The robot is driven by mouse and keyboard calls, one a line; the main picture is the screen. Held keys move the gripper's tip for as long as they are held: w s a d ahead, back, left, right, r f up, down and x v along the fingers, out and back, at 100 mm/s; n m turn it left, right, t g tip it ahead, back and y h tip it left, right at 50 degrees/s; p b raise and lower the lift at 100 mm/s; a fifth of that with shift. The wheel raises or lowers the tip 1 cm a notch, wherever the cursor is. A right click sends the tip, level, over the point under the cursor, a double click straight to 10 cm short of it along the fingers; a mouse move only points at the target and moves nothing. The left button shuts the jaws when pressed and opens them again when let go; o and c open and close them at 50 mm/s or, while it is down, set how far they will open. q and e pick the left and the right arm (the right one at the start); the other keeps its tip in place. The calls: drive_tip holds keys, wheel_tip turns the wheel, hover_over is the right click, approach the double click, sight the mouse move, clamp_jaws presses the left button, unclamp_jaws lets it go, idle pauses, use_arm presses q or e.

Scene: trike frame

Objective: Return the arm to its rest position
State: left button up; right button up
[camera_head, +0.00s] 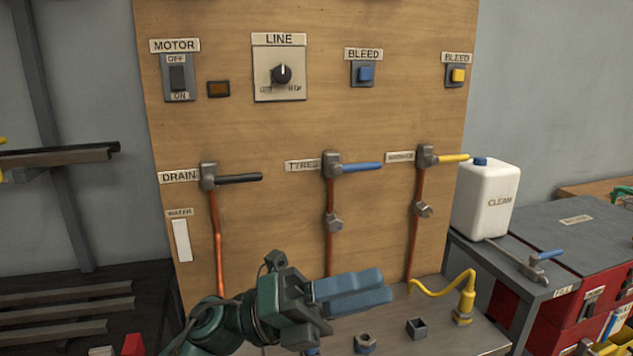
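My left gripper (385,284) reaches in from the bottom left, in front of the lower part of the wooden panel and above the bench. Its two blue-grey fingers lie against each other and point right, with no gap or held thing visible between them. Its dark green wrist and arm run down to the bottom edge. My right gripper is not in view.
The wooden panel (300,125) carries a motor switch (178,78), a line knob (282,74) and three valve levers, black (240,178), blue (360,168) and yellow (453,158). A yellow hose fitting (464,300) and nuts stand on the bench. A white jug (487,200) stands at right.

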use_arm(q)
drive_tip(key=w+a+f+n+t+y, duration=0.2)
drive_tip(key=a+f+n+t+y, duration=0.4)
drive_tip(key=f+n+t, duration=0.65)
drive_tip(key=w+a+f+n+t+y, duration=0.3)
drive_tip(key=a+f+n+t+y, duration=0.4)
drive_tip(key=n, duration=1.1)
drive_tip(key=s+a+f+n+g+y, duration=0.3)
drive_tip(key=s+f+n, duration=0.1)
drive_tip(key=s+f, duration=0.3)
drive_tip(key=s+a+f+n+g+y, duration=0.3)
drive_tip(key=s+f, duration=0.4)
drive_tip(key=f, duration=0.5)
drive_tip(key=shift+s+a+f+n+g+p, duration=0.15)
drive_tip(key=shift+s+f+n+g+p, duration=0.2)
drive_tip(key=shift+n, duration=0.8)
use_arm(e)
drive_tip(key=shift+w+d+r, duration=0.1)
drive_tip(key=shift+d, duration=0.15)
use_arm(q)
drive_tip(key=shift+r, duration=0.1)
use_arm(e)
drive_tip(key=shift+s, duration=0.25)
use_arm(q)
drive_tip(key=shift+c, duration=0.3)
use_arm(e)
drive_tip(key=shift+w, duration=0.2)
